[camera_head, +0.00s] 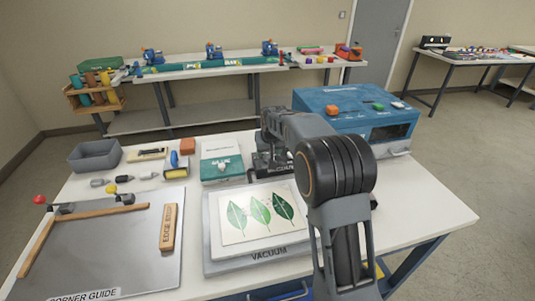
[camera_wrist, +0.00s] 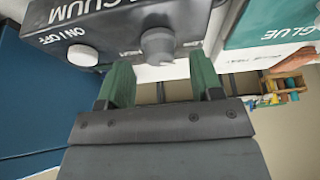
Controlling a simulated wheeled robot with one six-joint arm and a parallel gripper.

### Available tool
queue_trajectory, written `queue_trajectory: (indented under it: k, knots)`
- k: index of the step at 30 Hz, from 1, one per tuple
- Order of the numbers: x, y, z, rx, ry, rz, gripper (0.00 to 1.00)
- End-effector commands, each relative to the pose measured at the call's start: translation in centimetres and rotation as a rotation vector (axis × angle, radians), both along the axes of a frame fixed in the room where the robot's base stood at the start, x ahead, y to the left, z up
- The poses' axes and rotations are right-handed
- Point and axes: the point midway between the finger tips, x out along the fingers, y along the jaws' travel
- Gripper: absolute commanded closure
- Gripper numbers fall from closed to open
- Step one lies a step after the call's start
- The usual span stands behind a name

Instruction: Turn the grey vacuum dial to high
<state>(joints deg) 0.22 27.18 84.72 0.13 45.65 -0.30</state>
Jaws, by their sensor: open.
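The grey vacuum dial (camera_wrist: 157,45) is a short round knob on the front of a dark control box (camera_wrist: 110,22) marked VACUUM, in the wrist view. A white ON/OFF knob (camera_wrist: 82,55) sits left of it. My gripper (camera_wrist: 159,66) is open and empty, its two green fingers apart. In the picture the dial appears in the gap between the fingertips, slightly beyond them. I see no contact, and the exact distance is unclear. I cannot read the dial's pointer or scale. In the head view my arm hides the dial and most of the box.
A teal GLUE box (camera_wrist: 275,22) stands right of the control box; it also shows in the head view (camera_head: 222,173). A blue machine (camera_head: 345,108) is behind my arm. The vacuum plate (camera_head: 212,262) holds a leaf print (camera_head: 260,212). A corner-guide board (camera_head: 110,255) lies left.

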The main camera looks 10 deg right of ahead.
Motion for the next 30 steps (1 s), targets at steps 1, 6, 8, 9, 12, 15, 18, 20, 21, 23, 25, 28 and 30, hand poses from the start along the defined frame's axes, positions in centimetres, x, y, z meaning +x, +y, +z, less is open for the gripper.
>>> queue_trajectory:
  k: [1,6,8,9,12,15,18,20,21,23,25,28,30]
  knots:
    - [0.2,0.0,-0.5,0.0,0.001,0.0,0.4]
    - [0.7,0.0,-1.6,0.0,0.0,0.0,0.4]
    - [0.7,0.0,-1.8,0.0,0.0,0.0,0.4]
    - [0.8,0.0,-1.9,0.0,-0.001,0.0,0.4]
    - [0.8,0.0,-1.9,0.0,-0.001,0.0,0.4]
    - [0.8,0.0,-1.9,0.0,-0.001,0.0,0.4]
    - [0.8,0.0,-1.9,0.0,-0.001,0.0,0.41]
    - [0.8,0.0,-1.9,0.0,-0.001,0.0,0.47]
    - [0.8,0.0,-1.9,0.0,-0.001,0.0,0.51]
    - [0.8,0.0,-1.9,0.0,-0.001,0.0,0.57]
    - [0.8,0.0,-1.9,0.0,-0.001,0.0,0.63]
    - [0.8,0.0,-1.9,0.0,-0.001,0.0,0.73]
    - [0.8,0.0,-1.9,0.0,-0.001,0.0,0.8]
